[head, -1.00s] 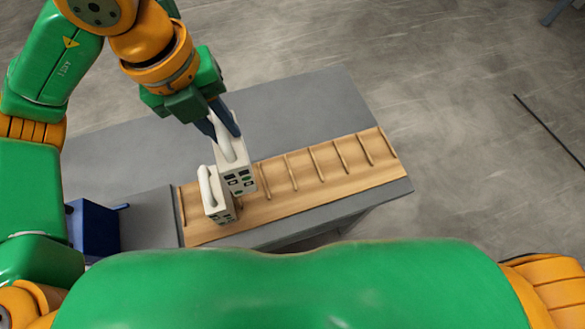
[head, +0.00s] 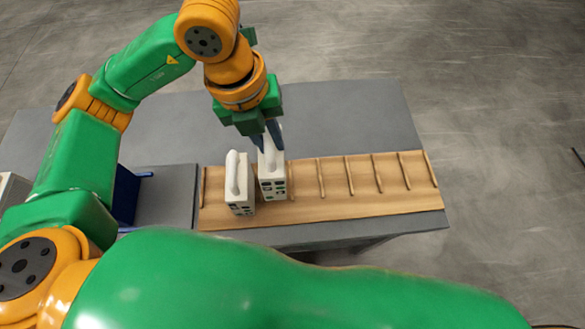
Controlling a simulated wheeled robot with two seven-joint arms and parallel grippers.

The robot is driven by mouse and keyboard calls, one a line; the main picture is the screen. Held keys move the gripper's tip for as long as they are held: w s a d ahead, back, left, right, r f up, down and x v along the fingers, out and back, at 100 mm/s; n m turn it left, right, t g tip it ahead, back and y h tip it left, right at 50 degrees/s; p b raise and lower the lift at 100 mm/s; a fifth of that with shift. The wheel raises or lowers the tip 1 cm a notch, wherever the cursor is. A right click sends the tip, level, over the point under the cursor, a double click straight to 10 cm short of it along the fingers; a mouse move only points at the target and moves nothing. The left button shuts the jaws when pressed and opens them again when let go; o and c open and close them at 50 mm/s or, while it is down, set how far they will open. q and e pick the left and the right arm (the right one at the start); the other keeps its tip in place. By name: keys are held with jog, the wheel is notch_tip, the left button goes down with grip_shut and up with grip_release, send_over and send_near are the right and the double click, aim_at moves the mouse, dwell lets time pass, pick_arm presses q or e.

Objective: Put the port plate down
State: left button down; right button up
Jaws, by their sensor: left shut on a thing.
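My left gripper (head: 271,138) is shut on the handle of a white port plate (head: 272,183), a block with dark and green ports on its front face. The held plate is upright over the wooden slotted board (head: 370,198), at its left part. I cannot tell whether its bottom touches the board. A second white plate (head: 239,190) with a raised handle stands upright on the board just left of the held one, with a narrow gap between them. My right gripper is not in view.
The board has several thin cross ribs, and its right part is empty. It lies on a grey table (head: 340,115) with clear surface behind. A blue bin (head: 126,192) is at the left. A white object (head: 10,188) shows at the left edge.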

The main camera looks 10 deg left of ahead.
pick_arm(q)
notch_tip(320, 180, down, 8)
jog(key=shift+f+p, duration=0.25)
jog(key=shift+p, duration=0.3)
jog(key=shift+f, duration=0.3)
jog(key=c, duration=0.8)
grip_release()
jog(key=shift+r, duration=0.25)
jog(key=shift+a+r, duration=0.1)
jog(key=shift+r, duration=0.25)
jog(key=r, duration=0.3)
jog(key=a+r+b, duration=0.1)
jog(key=r, duration=0.7)
jog(key=shift+s+a+b, duration=0.35)
jog(key=shift+a+b, duration=0.05)
